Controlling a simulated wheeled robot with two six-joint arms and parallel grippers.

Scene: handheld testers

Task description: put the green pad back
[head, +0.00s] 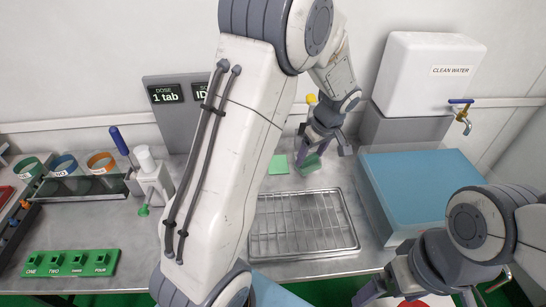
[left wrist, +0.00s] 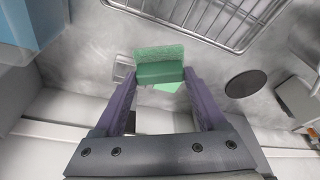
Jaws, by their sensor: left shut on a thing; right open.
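My left gripper (head: 322,151) is shut on the green pad (head: 309,165), behind the wire rack. In the left wrist view the green pad (left wrist: 160,63) sits between the purple fingertips of the gripper (left wrist: 160,76), with a rough lighter face and a smoother darker face. A flat light-green square (head: 278,164) lies on the metal counter just left of the pad. It also shows partly behind the pad in the left wrist view (left wrist: 168,87). I cannot tell whether the pad touches the counter. My right gripper (head: 415,297) is open at the bottom right, partly cut off.
A wire rack on a tray (head: 300,222) lies in front of the pad. A blue-topped block (head: 420,190) and a white water tank (head: 428,75) stand to the right. A grey dose panel (head: 180,105), a white dispenser (head: 150,178) and a green numbered block (head: 71,263) are left.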

